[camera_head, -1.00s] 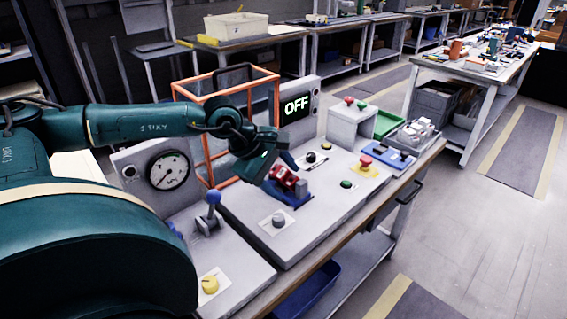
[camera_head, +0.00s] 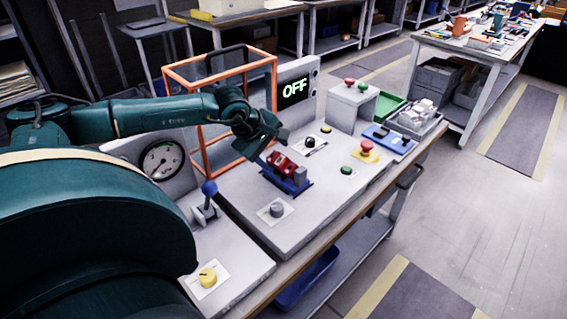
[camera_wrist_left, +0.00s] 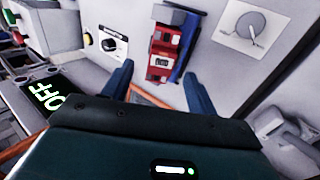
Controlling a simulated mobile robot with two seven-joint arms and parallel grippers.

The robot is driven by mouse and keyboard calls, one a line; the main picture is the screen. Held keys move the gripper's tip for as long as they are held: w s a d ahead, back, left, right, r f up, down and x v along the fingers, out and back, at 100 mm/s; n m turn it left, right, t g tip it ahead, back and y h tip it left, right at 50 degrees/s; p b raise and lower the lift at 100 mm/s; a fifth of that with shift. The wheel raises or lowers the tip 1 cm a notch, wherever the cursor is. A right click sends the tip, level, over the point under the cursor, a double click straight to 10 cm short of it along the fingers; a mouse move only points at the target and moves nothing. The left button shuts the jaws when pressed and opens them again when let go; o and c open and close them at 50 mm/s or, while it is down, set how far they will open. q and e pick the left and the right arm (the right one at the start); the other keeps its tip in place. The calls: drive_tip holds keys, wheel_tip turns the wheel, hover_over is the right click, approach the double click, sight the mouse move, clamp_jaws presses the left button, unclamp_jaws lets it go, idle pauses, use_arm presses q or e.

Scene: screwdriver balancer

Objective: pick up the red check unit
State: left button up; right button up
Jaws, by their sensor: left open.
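The red check unit (camera_head: 284,165) sits in a blue cradle (camera_head: 292,187) on the grey console top. In the left wrist view the red unit (camera_wrist_left: 163,50) has a small pale display on its face, and the blue cradle (camera_wrist_left: 186,42) shows beside it. My left gripper (camera_head: 267,143) is just above and to the left of the unit in the head view. In the left wrist view my left gripper (camera_wrist_left: 158,80) has its two fingers apart, with the unit beyond the gap between them. Nothing is held. My right gripper is out of view.
An orange frame (camera_head: 222,62) stands behind my left arm. A display panel (camera_head: 294,90) reads OFF. A grey knob (camera_head: 277,210), a blue-ball lever (camera_head: 209,190), a red mushroom button (camera_head: 367,148) and a pressure gauge (camera_head: 164,159) stand around. Open console surface lies right of the cradle.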

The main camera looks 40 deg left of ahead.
sight(279, 159)
use_arm(q)
drive_tip(key=p+x, duration=0.1)
drive_tip(key=x, duration=0.3)
drive_tip(key=shift+d+f, duration=0.15)
drive_tip(key=shift+f, duration=0.15)
drive_tip(key=shift+r, duration=0.1)
drive_tip(key=c, duration=1.2)
